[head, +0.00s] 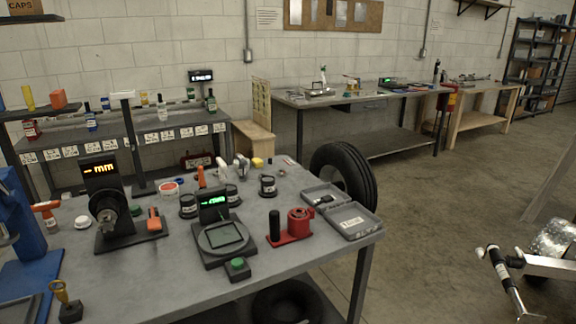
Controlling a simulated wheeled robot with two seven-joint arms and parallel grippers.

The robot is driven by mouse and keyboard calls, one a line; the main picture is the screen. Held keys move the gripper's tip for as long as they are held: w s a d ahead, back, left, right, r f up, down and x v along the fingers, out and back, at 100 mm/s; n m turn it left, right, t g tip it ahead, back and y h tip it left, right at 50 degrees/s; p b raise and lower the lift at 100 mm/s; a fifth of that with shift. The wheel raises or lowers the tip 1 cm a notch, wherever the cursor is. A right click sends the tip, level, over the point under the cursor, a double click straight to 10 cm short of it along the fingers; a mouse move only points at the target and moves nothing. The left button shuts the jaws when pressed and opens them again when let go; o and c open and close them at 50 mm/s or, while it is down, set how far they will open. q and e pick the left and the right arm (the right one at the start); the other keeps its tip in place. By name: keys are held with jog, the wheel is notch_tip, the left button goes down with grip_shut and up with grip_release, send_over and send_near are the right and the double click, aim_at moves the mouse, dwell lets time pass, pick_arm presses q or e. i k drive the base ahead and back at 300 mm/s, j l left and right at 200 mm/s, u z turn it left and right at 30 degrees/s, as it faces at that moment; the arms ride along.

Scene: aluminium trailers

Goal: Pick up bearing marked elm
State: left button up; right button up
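Several dark round pieces with pale labels stand on the near grey workbench (310,262) and may be bearings. One labelled piece (188,206) stands left of the small green-lit display. Another labelled piece (232,195) stands just behind that display. A third labelled piece (267,186) stands farther right, near the back edge. Their labels are too small to read, so I cannot tell which is marked elm. Neither of my grippers is in view.
The bench also holds a scale (222,238), a black gauge with orange display (103,195), a red fixture (295,225), an open grey case (345,210) and a green button box (237,268). A tyre (345,172) stands behind it.

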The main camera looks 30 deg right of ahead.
aim_at(296, 212)
jog(key=i+l, duration=0.2)
jog(key=l, duration=0.15)
jog(key=i+l, duration=0.15)
jog(key=l, duration=0.25)
jog(key=i+l, duration=0.2)
jog(key=l, duration=0.15)
jog(key=i+l, duration=0.15)
jog(key=l, duration=0.2)
jog(key=i+l, duration=0.2)
jog(key=l, duration=0.15)
jog(key=i+l, duration=0.2)
jog(key=l, duration=0.2)
jog(key=i+l, duration=0.15)
jog(key=l, duration=0.2)
